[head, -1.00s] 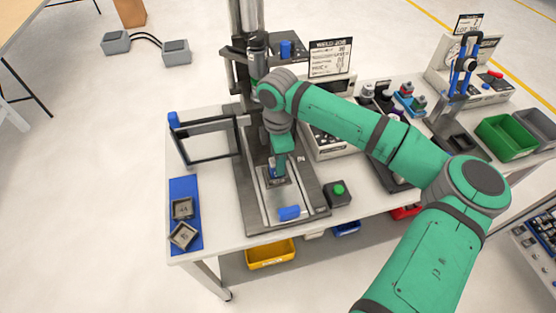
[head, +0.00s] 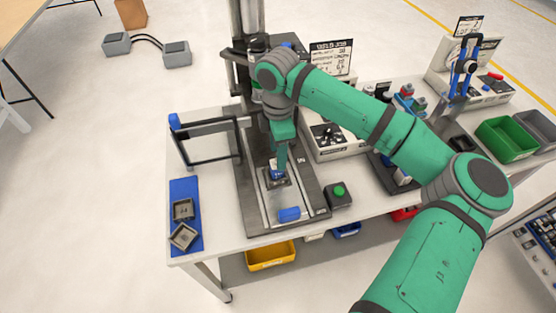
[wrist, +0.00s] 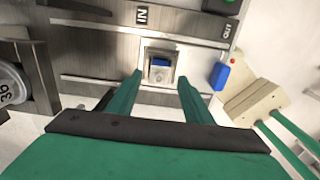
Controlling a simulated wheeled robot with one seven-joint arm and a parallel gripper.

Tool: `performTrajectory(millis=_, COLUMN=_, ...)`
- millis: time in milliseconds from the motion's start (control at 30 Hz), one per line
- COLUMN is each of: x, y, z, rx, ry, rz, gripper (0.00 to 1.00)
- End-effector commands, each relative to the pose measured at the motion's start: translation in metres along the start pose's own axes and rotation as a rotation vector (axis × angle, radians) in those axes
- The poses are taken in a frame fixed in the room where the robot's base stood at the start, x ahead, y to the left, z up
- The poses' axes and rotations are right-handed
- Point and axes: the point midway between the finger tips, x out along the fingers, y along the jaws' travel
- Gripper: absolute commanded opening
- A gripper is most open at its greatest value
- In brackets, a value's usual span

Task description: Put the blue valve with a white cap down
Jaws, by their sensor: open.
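The blue valve with a white cap (head: 278,172) stands in a small dark square holder on the light plate of the press-like station (head: 240,200). In the wrist view the valve (wrist: 160,66) shows as blue and white inside the grey square holder (wrist: 160,78), between and beyond my fingertips. My gripper (wrist: 158,84) is open, with one green finger on each side and a gap between them. In the head view my gripper (head: 281,150) is just above the valve. Its fingers hide part of the valve's top.
A blue block (head: 289,214) lies on the station's front plate. A box with a green button (head: 339,193) stands to its right. A blue mat (head: 185,190) with two grey square holders lies at the left. A dark upright frame (head: 207,142) stands behind the mat.

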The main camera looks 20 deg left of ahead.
Motion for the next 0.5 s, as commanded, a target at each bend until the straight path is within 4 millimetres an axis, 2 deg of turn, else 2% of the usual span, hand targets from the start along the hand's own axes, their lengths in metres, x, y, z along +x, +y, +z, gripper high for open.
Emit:
performTrajectory(millis=33, x=-0.011, y=0.001, z=0.000, rx=0.000, ry=0.000, rz=0.003, gripper=0.46)
performTrajectory(millis=200, x=-0.042, y=0.001, z=0.000, rx=0.000, ry=0.000, rz=0.002, gripper=0.46)
performTrajectory(millis=333, x=-0.059, y=0.001, z=-0.001, rx=-0.001, ry=0.000, rz=0.000, gripper=0.46)
performTrajectory(millis=500, x=-0.068, y=0.000, z=-0.001, rx=-0.001, ry=0.001, rz=0.000, gripper=0.46)
